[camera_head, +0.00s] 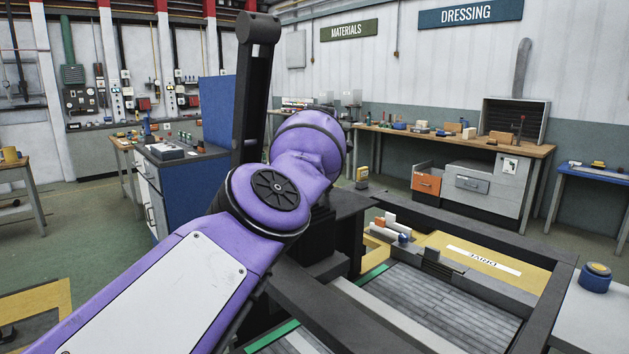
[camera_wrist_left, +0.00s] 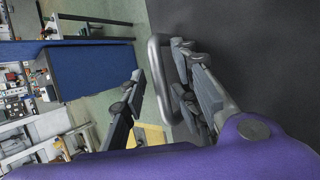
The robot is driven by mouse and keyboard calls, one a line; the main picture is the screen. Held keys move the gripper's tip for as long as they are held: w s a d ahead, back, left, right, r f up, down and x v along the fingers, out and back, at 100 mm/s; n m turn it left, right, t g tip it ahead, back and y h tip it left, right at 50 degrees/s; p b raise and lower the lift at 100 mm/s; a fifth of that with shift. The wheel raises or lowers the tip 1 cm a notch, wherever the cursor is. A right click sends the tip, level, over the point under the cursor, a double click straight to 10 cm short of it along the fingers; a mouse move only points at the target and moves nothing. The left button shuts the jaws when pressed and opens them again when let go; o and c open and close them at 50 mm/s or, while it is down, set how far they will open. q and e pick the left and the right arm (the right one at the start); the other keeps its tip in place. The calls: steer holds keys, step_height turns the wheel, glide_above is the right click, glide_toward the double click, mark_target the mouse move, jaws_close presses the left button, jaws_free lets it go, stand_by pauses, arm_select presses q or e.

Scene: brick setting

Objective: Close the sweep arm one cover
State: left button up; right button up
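A dark flat panel (camera_wrist_left: 265,55), which looks like the cover, fills the right of the left wrist view. A grey U-shaped handle (camera_wrist_left: 157,75) stands out from its edge side. My left gripper (camera_wrist_left: 158,62) is open, with its dark fingers apart. The handle lies between the fingers, close to the right-hand one, which overlaps part of it. I cannot tell whether they touch. In the head view my purple left arm (camera_head: 150,295) reaches in from the lower left; its gripper is hidden. My right gripper is not in view.
A tall dark upright bar (camera_head: 252,100) rises behind my arm. A dark frame (camera_head: 545,290) with grey slatted beds and a yellow plate (camera_head: 470,255) lies at the lower right.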

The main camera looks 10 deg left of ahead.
arm_select(q)
steer(key=shift+s+d+r, duration=0.15)
steer(key=shift+s+r, duration=0.05)
steer(key=shift+r, duration=0.2)
steer(key=v, duration=1.1)
steer(key=shift+s, duration=0.15)
